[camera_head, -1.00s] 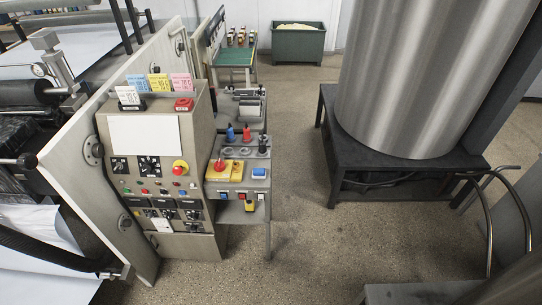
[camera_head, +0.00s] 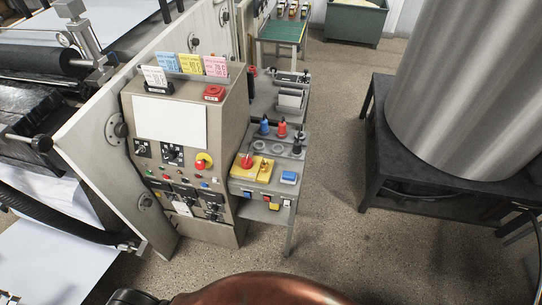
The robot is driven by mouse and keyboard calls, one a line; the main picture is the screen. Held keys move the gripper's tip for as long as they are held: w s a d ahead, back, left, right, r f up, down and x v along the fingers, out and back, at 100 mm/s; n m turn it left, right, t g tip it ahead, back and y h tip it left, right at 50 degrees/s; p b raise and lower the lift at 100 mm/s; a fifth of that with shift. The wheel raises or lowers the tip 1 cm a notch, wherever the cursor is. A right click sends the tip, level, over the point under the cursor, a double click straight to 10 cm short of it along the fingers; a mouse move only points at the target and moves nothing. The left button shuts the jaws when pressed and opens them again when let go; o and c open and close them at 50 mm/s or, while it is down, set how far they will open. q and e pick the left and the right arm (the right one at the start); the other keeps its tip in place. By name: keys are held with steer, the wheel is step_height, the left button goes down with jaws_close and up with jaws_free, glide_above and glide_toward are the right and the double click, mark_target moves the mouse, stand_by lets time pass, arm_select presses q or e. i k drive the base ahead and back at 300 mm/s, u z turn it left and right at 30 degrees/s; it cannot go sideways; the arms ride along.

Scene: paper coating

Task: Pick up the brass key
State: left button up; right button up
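I cannot make out a brass key anywhere in the head view. A grey control cabinet (camera_head: 141,105) with dials, buttons and a blank white sheet stands left of centre. Beside it is a grey stepped stand (camera_head: 243,186) with small items. These include a yellow block (camera_head: 265,172), a red knob (camera_head: 247,161), a blue block (camera_head: 288,177), a blue bottle (camera_head: 264,127) and a red bottle (camera_head: 282,130). Neither gripper can be made out.
A large metal cylinder (camera_head: 465,90) stands on a dark table (camera_head: 440,212) at the right. The floor (camera_head: 345,190) between it and the stand is clear. A green bin (camera_head: 355,24) stands at the back. A copper-coloured rounded shape (camera_head: 260,290) fills the bottom edge.

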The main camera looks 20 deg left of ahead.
mark_target(264, 164)
steer(key=u, duration=0.3)
steer(key=i, duration=0.7)
steer(key=u, duration=0.55)
